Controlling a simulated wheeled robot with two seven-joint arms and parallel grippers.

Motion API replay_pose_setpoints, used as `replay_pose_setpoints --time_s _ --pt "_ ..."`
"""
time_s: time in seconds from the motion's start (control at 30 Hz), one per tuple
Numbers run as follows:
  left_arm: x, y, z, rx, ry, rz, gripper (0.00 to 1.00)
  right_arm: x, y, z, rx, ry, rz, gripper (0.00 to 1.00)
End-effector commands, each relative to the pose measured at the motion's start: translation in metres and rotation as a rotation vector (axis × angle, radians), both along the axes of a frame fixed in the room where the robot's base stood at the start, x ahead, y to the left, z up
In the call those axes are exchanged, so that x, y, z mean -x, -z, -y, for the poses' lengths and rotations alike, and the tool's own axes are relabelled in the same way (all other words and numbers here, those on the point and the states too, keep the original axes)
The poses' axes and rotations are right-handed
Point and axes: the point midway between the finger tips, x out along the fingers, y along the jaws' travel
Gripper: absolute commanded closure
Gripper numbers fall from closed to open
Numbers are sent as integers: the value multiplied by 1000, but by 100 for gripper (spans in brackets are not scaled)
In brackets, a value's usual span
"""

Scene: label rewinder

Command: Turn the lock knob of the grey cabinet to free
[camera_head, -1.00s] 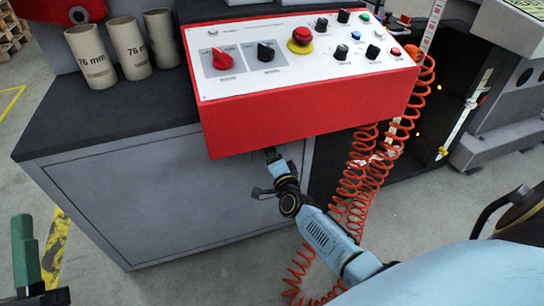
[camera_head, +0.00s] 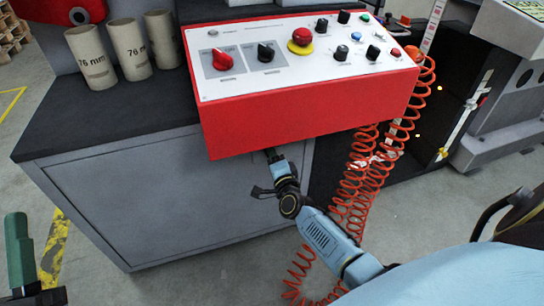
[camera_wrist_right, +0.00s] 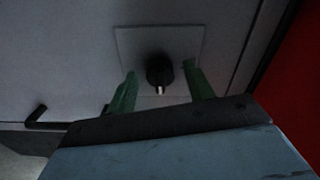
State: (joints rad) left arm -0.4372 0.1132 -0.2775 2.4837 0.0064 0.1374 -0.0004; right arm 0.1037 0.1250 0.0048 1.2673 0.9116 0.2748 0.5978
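The grey cabinet (camera_head: 160,200) stands under the dark worktop, and its front panel fills much of the right wrist view (camera_wrist_right: 60,55). There, the black lock knob (camera_wrist_right: 158,70) sits on a square plate (camera_wrist_right: 185,38), with a pale mark on its lower end. My right gripper (camera_wrist_right: 161,72) is open, with one green finger on each side of the knob and visible gaps between. One green finger of my left gripper (camera_head: 19,250) shows at the lower left.
The red control box (camera_head: 300,125) overhangs my right arm, with knobs and a red emergency button (camera_head: 301,36) on top. Orange coiled hoses (camera_head: 355,190) hang close beside the arm. Cardboard tubes (camera_head: 127,47) stand on the worktop (camera_head: 70,120). A bent black handle (camera_wrist_right: 40,118) is left of the knob.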

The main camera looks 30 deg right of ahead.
Motion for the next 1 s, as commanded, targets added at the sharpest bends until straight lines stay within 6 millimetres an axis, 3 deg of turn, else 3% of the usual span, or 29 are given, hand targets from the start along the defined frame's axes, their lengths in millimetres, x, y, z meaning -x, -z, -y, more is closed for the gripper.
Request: replay_pose_setpoints --time_s 0.27,0.5,0.73,1.0 --pt "0 2 0 -1 0 -11 64 2 0 0 2 0 0 48" --pt "-7 10 2 -43 2 -145 64 27 -2 -6 1 -1 -3 48" --pt "-21 48 -1 -117 -14 -378 64 55 -1 -13 1 -2 -3 48" --pt "-23 95 -9 -201 -33 -656 64 90 -1 -21 1 1 -3 48"
